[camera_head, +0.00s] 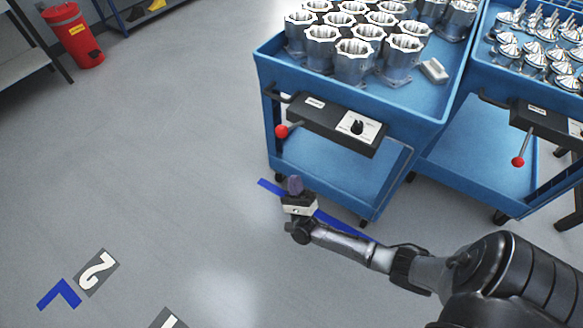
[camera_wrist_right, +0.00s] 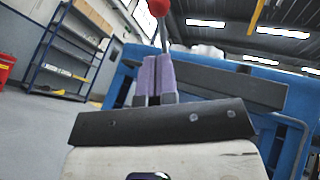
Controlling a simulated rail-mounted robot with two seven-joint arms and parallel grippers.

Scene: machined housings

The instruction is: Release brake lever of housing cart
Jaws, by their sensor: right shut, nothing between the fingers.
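The housing cart is the blue cart (camera_head: 425,108) at the upper middle of the head view, loaded with silver machined housings (camera_head: 355,58). A black control box on its front carries the brake lever, whose red knob (camera_head: 282,131) sticks out at the box's left end. My right gripper (camera_head: 295,183) is below the knob in the head view, apart from it, with its purple fingers together and empty. In the right wrist view the shut fingers (camera_wrist_right: 154,76) point up towards the red knob (camera_wrist_right: 158,7), which is cut off by the top edge. My left gripper is not in view.
A second blue cart (camera_head: 468,160) with silver cone-like parts stands close on the right, with its own red-knobbed lever (camera_head: 518,161). A red bin (camera_head: 75,35) and shelving stand far left. Blue floor tape (camera_head: 325,217) runs before the housing cart. The floor at left is open.

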